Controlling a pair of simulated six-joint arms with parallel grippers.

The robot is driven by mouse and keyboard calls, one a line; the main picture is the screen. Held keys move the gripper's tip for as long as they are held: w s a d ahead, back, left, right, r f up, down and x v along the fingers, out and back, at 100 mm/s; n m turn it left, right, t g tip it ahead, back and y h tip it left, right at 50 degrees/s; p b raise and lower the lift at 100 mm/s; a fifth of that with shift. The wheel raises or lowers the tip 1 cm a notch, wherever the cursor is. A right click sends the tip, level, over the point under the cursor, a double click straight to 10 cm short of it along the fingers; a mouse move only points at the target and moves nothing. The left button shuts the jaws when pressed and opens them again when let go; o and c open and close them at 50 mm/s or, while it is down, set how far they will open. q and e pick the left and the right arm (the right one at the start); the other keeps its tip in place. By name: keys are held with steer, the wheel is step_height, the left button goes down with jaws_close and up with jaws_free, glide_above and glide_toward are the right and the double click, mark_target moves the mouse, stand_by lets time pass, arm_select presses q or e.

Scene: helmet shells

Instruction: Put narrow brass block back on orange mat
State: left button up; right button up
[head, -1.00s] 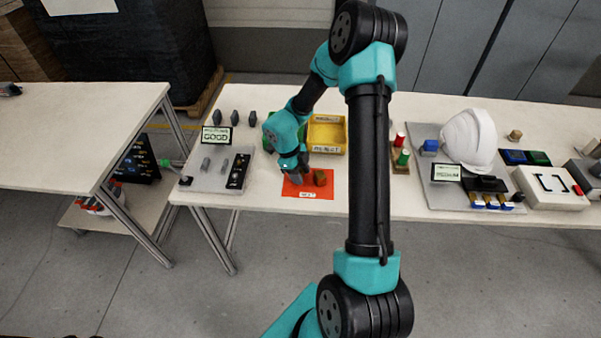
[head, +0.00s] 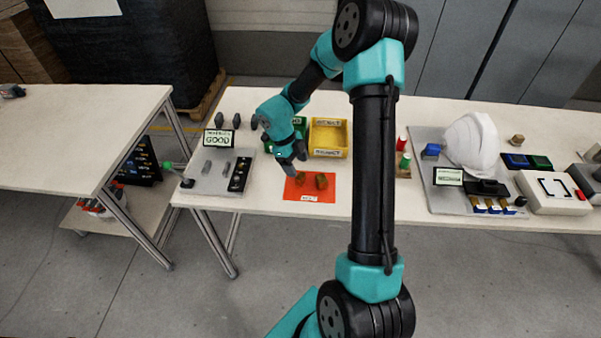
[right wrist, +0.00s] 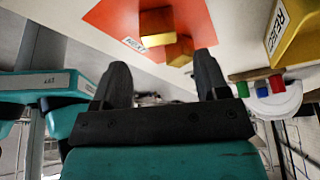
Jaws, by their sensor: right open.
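The orange mat (head: 291,191) lies near the front edge of the middle table, with a white label on its front edge. Two brass blocks rest on it, apart: a smaller, seemingly narrow one (head: 300,178) at left and a larger one (head: 321,181) at right. In the right wrist view the mat (right wrist: 112,14) shows with the larger block (right wrist: 157,26) and the smaller block (right wrist: 180,51), which is closer to the fingers. My right gripper (head: 293,166) is just above and behind the mat's left part. In the right wrist view its fingers (right wrist: 162,82) are apart and empty.
A yellow reject bin (head: 328,137) stands behind the mat, with a green bin (head: 300,125) beside it, partly behind my gripper. A grey inspection board (head: 210,180) lies to the left. My arm crosses the table right of the mat. A white helmet shell (head: 472,145) stands farther right.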

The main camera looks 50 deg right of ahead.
steer(key=v, duration=0.6)
steer(key=shift+r, duration=0.25)
steer(key=shift+w, duration=0.1)
stand_by(1.1)
